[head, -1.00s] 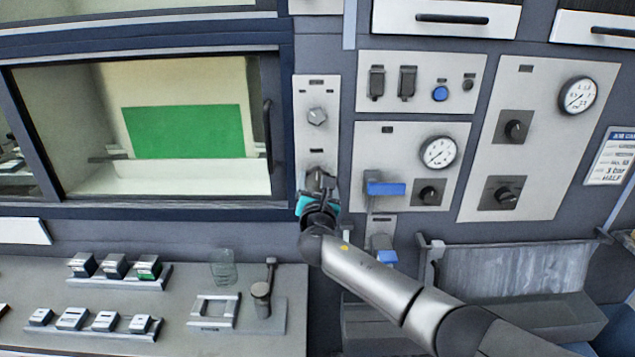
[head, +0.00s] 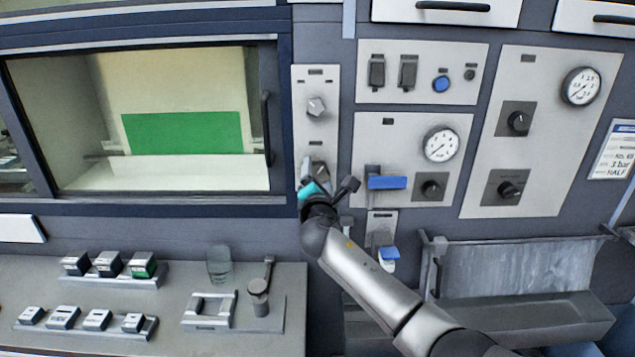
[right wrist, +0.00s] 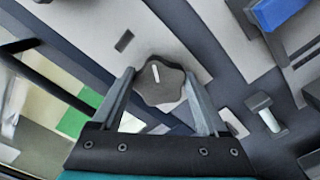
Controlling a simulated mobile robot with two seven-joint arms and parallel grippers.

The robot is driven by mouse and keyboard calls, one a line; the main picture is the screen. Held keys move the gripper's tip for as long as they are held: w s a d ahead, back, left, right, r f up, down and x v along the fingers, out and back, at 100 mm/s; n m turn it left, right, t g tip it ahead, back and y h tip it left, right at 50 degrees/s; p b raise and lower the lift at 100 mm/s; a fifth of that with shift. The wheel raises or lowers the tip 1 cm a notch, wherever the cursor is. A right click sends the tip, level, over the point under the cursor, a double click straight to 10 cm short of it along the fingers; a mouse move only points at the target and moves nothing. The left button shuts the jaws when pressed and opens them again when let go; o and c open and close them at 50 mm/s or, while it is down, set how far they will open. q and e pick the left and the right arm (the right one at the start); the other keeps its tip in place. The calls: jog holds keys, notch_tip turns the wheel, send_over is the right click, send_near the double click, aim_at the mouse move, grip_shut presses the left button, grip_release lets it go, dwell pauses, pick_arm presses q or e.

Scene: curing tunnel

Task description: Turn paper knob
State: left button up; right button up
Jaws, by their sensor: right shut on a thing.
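A narrow light panel (head: 316,78) beside the oven-like window carries an upper grey knob (head: 316,107) and a lower knob (head: 319,170); their labels are too small to read. My right gripper (head: 328,179) is at the lower knob and partly hides it. In the right wrist view the dark lobed knob (right wrist: 160,83) with a white pointer mark sits between the two fingers of my right gripper (right wrist: 159,78), which is shut on it. My left gripper is not in view.
A blue lever (head: 387,182) and a gauge (head: 441,145) are close to the right of the gripper. A lower blue-handled tap (head: 389,254) is below. A counter (head: 230,270) at lower left holds small blocks, a glass (head: 219,265) and a lever stand (head: 259,290).

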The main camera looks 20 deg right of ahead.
jog(key=m, duration=0.1)
jog(key=m+b, duration=0.1)
jog(key=m, duration=0.1)
jog(key=m+b, duration=0.1)
jog(key=shift+f, duration=0.25)
jog(key=shift+m+b, duration=0.8)
jog(key=shift+m, duration=0.8)
jog(key=o, duration=1.3)
jog(key=shift+c, duration=0.2)
jog(key=v, duration=1.5)
jog(key=shift+s+r, duration=0.1)
jog(key=shift+s, duration=0.05)
